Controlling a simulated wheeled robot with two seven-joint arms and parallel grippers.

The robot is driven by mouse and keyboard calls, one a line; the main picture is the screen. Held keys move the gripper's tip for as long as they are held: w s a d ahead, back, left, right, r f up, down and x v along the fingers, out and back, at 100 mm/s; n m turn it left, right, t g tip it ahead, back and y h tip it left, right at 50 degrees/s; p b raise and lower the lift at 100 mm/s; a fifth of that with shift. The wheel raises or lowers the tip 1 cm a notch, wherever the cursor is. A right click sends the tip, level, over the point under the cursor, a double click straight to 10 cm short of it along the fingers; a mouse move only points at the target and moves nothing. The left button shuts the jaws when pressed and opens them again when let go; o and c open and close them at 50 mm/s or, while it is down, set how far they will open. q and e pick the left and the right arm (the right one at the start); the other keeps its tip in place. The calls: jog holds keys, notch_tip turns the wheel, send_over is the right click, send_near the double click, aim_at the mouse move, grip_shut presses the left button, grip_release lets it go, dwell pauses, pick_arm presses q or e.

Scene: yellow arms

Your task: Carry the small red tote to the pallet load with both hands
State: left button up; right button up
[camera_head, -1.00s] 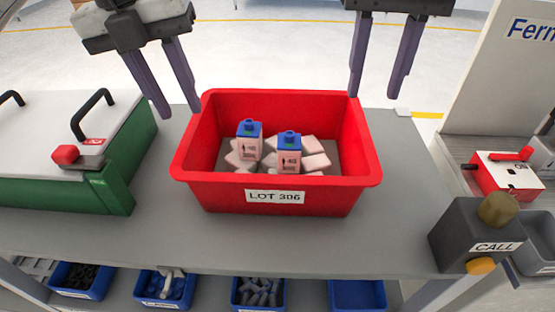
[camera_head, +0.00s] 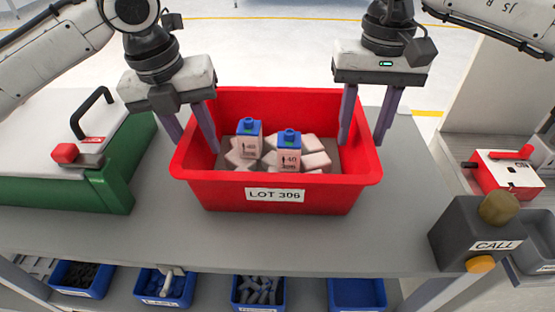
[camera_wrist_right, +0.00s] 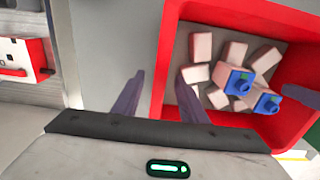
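The red tote (camera_head: 320,196), labelled LOT 306, stands upright on the grey table. It holds two blue-capped bottles (camera_head: 248,142) and several pale blocks (camera_head: 315,160). My left gripper (camera_head: 197,148) is open at the tote's left wall, one finger inside and one outside. My right gripper (camera_head: 362,142) is open at the right wall, one finger inside and one outside. In the right wrist view my right gripper (camera_wrist_right: 160,82) has the red wall between its spread fingers. Neither gripper visibly squeezes the wall. No pallet load is identifiable.
A green case (camera_head: 110,185) with a white lid stands left on the grey table (camera_head: 400,200). A CALL button box (camera_head: 470,235) is at the front right corner. A red switch box (camera_head: 508,175) is at the right. Blue bins (camera_head: 165,288) sit below.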

pick_arm(q)
grip_shut()
pick_arm(e)
jog(key=c, duration=0.9)
grip_shut()
pick_arm(q)
jog(key=shift+d+r, duration=0.1)
jog(key=shift+d, duration=0.05)
pick_arm(e)
jog(key=shift+a, duration=0.1)
